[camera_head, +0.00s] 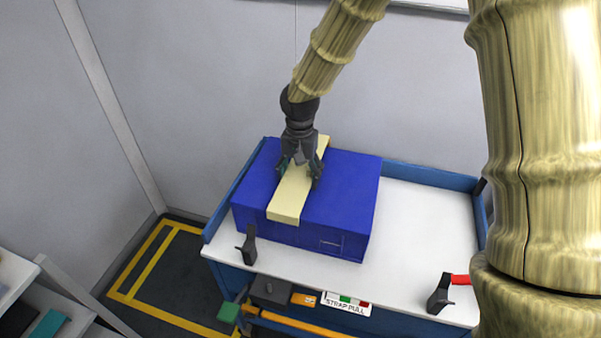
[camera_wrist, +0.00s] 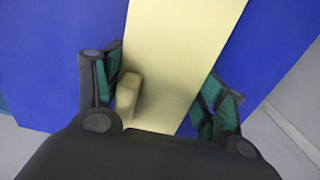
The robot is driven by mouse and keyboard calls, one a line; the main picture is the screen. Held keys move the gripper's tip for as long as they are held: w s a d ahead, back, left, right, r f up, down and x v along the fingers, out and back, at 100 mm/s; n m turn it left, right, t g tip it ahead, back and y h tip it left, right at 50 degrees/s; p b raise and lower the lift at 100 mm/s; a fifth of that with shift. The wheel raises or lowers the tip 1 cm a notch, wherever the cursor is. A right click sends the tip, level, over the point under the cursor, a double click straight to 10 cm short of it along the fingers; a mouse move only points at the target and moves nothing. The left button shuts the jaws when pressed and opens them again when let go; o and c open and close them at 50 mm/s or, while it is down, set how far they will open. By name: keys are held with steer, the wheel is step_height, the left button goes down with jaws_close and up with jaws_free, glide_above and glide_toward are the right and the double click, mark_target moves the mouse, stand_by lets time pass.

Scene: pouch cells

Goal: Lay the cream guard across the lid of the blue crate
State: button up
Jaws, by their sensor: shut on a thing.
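The blue crate (camera_head: 345,190) stands on a white-topped cart with its closed lid upward. The cream guard (camera_head: 287,207) is a long flat bar that lies over the lid from front to back, left of its middle. Its front end reaches the lid's front edge. My gripper (camera_head: 299,175) is above the guard, shut on it with one finger on each side. In the wrist view the guard (camera_wrist: 185,50) runs between the green-padded fingers, with the blue lid (camera_wrist: 65,60) on both sides. I cannot tell whether the guard's underside touches the lid.
The cart's white top (camera_head: 425,215) is clear to the right of the crate. Black clamps stand at its front edge, one at left (camera_head: 247,245) and one at right (camera_head: 440,293). A "STRAP PULL" label (camera_head: 347,303) is on the front. Shelves (camera_head: 40,300) stand at lower left.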

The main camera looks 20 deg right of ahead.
mark_target(300, 174)
steer(key=shift+f, duration=0.15)
steer(key=o, duration=1)
step_height(300, 174, up, 13)
steer(key=shift+r+b, duration=0.15)
steer(key=shift+b, duration=0.55)
